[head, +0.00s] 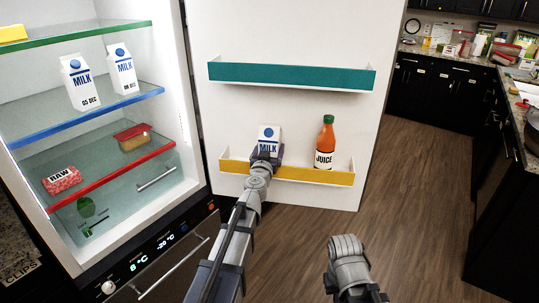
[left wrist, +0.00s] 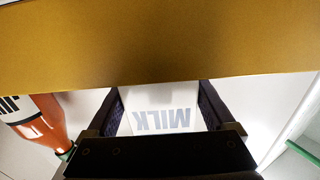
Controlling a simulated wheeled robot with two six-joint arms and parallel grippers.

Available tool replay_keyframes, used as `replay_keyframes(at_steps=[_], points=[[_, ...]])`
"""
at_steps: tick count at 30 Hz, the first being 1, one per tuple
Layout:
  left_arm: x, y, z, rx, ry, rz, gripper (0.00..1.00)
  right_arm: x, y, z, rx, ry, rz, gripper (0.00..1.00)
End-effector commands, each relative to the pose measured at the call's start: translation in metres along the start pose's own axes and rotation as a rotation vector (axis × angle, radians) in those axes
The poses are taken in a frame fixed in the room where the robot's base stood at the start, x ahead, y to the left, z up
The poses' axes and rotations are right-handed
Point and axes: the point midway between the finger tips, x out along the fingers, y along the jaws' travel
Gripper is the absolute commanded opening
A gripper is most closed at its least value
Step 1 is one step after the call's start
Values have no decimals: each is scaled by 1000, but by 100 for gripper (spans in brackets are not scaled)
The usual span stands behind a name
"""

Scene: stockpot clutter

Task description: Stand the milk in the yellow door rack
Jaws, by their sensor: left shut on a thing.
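A white milk carton (head: 269,132) with blue lettering is upright at the yellow door rack (head: 310,174), left of its middle. My left gripper (head: 265,154) is shut on this carton from the front. In the left wrist view the carton (left wrist: 160,119) is between the two dark fingers (left wrist: 160,112), upside down in the picture. The rack's yellow front wall (left wrist: 160,45) hides the carton's base there, so I cannot tell whether it touches the rack floor.
An orange juice bottle (head: 325,143) stands in the same rack, right of the carton with a gap. A teal rack (head: 292,76) above is empty. Two more milk cartons (head: 79,83) (head: 122,70) stand on the blue-edged fridge shelf (head: 95,117).

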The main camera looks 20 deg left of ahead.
Motion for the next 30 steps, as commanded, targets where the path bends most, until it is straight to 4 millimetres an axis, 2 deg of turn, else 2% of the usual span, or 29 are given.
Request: replay_keyframes(at_steps=[14, 15, 18, 28, 30], points=[[2, 2, 6, 0, 0, 0, 0, 6, 0, 0, 0, 0, 0, 0], [2, 2, 6, 0, 0, 0, 88, 6, -1, 0, 0, 0, 0, 0], [2, 2, 5, 0, 0, 0, 100, 5, 0, 0, 0, 0, 0, 0], [2, 2, 0, 0, 0, 0, 100, 0, 0, 0, 0, 0, 0, 0], [-6, 2, 2, 0, 0, 0, 100, 2, 0, 0, 0, 0, 0, 0]])
